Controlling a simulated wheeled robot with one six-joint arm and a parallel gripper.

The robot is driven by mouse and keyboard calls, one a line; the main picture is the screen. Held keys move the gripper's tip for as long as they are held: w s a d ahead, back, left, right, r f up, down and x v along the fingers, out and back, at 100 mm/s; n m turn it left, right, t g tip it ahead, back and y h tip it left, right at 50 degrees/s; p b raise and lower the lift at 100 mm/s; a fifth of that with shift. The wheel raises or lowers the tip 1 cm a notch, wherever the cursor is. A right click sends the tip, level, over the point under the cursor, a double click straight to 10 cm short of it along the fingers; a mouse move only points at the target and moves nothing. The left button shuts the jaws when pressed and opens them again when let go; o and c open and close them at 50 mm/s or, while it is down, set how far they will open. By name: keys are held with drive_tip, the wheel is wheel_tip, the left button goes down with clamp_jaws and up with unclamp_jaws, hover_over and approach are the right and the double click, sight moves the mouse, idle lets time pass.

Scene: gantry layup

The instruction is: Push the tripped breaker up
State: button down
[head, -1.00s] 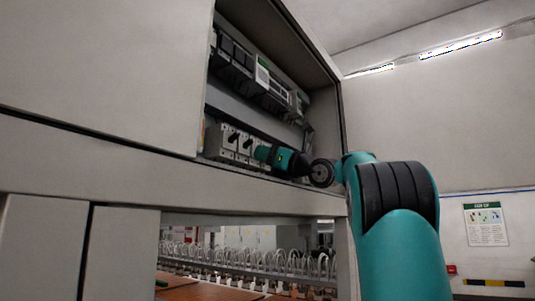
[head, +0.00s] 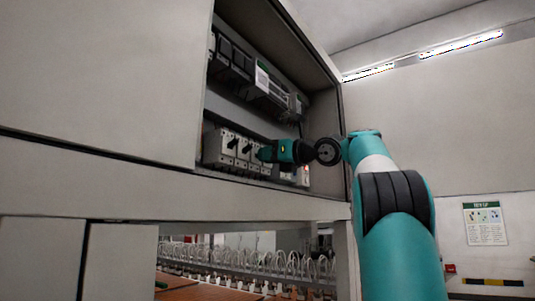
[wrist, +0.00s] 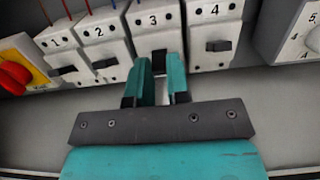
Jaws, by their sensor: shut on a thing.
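A row of pale numbered breakers with black levers sits low inside the open cabinet (head: 212,184). In the wrist view I see breaker 1 (wrist: 57,43), breaker 2 (wrist: 99,31), breaker 3 (wrist: 153,19) and breaker 4 (wrist: 213,12). My gripper (wrist: 161,72) is at breaker 3, its teal fingers shut on that breaker's black lever (wrist: 159,56), which is mostly hidden between them. In the head view my gripper (head: 264,153) reaches in from the right and covers part of the row. I cannot tell clearly which lever positions differ.
A red knob on a yellow plate (wrist: 22,66) is left of breaker 1. A box marked 5 (wrist: 290,28) stands right of breaker 4, across a gap. Black and grey modules (head: 232,58) fill the rail above. The cabinet's right wall is close to my arm.

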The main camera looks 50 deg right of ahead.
wheel_tip(320, 180, up, 2)
drive_tip(key=g+p, duration=0.4)
drive_tip(key=p, duration=0.4)
drive_tip(key=shift+w+g, duration=0.1)
drive_tip(key=shift+g, duration=0.2)
drive_tip(key=shift+p, duration=0.3)
drive_tip(key=shift+f, duration=0.1)
drive_tip(key=c, duration=1.1)
unclamp_jaws()
